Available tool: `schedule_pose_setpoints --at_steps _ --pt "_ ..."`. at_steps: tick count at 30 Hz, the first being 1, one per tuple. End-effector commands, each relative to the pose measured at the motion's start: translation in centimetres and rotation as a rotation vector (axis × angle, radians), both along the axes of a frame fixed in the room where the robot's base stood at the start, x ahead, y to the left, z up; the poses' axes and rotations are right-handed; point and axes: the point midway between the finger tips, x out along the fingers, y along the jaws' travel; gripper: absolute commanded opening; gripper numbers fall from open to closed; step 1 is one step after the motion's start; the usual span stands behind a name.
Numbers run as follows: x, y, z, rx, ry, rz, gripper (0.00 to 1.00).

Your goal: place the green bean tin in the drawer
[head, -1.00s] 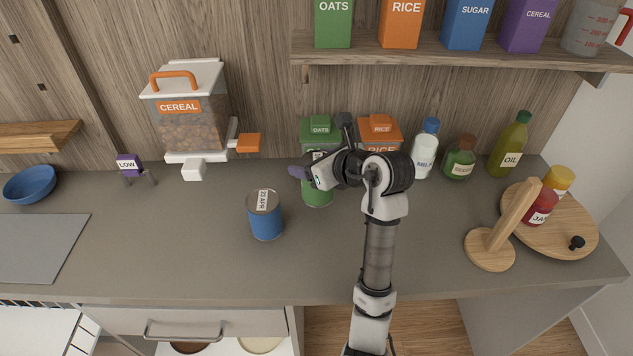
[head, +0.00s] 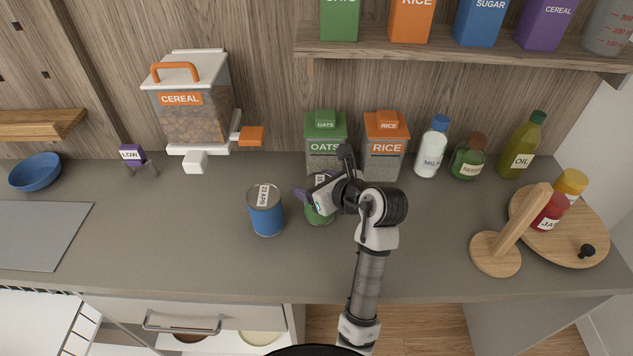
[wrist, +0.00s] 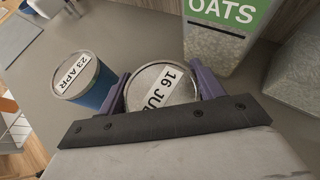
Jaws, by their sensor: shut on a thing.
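The green bean tin (head: 320,214) is upright, mostly hidden under my gripper (head: 318,192) in the head view. In the wrist view the tin's lid (wrist: 158,88), with a label reading 16 JU and the rest cut off, sits between the two purple fingers of my gripper (wrist: 163,90), which is shut on it. I cannot tell whether the tin touches the counter. The drawer (head: 196,322) is below the counter's front edge at lower left. It stands open at least partly, with round things inside.
A blue tin (head: 266,212) labelled 23 APR stands just left of the green tin. The oats box (head: 325,140) and rice box (head: 384,150) are behind. A cereal dispenser (head: 192,110) stands back left. The counter between the blue tin and the grey mat (head: 40,235) is clear.

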Motion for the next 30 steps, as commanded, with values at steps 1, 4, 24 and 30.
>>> schedule_pose_setpoints --at_steps 1,4,24,30 --pt "0.0 0.0 0.0 0.000 -0.002 0.000 0.29" --pt "0.0 0.0 -0.3 0.000 0.000 0.000 0.70" --pt "-1.8 -1.5 1.0 -0.002 -0.004 -0.003 0.89" --pt "-4.9 -4.0 3.2 -0.004 -0.004 -0.004 0.89"
